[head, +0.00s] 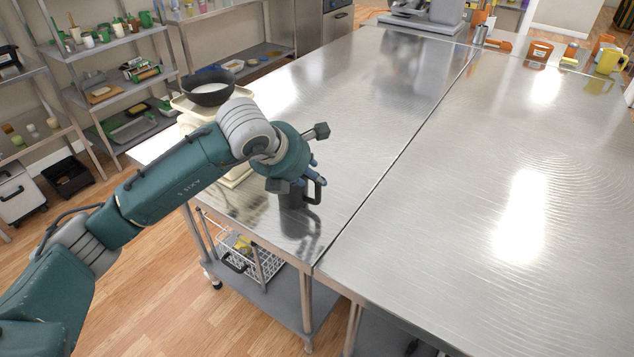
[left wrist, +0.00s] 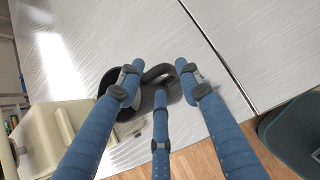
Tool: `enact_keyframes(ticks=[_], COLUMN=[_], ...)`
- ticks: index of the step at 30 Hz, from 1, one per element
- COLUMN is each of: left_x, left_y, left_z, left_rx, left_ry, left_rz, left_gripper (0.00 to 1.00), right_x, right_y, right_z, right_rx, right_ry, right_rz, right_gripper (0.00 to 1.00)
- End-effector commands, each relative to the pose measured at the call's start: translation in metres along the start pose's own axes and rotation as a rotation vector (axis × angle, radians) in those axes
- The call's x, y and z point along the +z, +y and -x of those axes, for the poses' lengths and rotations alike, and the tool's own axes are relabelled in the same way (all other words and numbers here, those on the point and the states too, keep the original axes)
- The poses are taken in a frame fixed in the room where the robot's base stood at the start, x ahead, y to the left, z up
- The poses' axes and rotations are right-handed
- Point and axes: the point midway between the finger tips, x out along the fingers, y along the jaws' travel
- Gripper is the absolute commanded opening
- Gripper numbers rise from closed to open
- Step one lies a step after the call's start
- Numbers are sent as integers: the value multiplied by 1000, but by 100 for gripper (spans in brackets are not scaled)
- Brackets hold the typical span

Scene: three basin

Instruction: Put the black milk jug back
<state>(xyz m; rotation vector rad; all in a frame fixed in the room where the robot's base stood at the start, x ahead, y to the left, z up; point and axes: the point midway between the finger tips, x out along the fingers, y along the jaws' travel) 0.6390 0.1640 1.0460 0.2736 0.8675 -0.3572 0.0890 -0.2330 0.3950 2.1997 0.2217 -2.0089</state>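The black milk jug (head: 293,199) stands on the near part of the steel table, largely covered by my left gripper in the head view. Its dark loop handle (head: 317,188) points right. My left gripper (head: 309,170) is right above the jug, pointing down. In the left wrist view, its three blue fingers (left wrist: 160,75) are spread around the handle, with gaps between them, so it looks open. The dark jug (left wrist: 113,84) shows behind the left finger there. Whether a finger touches it I cannot tell. My right gripper is in neither view.
A black bowl with white contents (head: 208,86) sits on a beige scale-like appliance (head: 186,106) left of the jug. Shelves line the left wall. Containers and a yellow jug (head: 609,61) stand at the far right. The table's middle and right are clear.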

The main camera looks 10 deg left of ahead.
Motion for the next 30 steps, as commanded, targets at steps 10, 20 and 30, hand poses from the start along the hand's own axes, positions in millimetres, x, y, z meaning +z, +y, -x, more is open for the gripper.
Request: enact_keyframes(ticks=[10,20,30], left_x=[0,0,2], left_y=[0,0,-50], left_z=[46,49,42], left_rx=[1,1,-158], left_ry=[-1,0,-48], left_rz=[-1,0,-2], left_gripper=[35,35,35], right_x=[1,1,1], right_y=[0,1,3], right_z=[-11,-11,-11], right_rx=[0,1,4], right_ry=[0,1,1], right_rz=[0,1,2], right_gripper=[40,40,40])
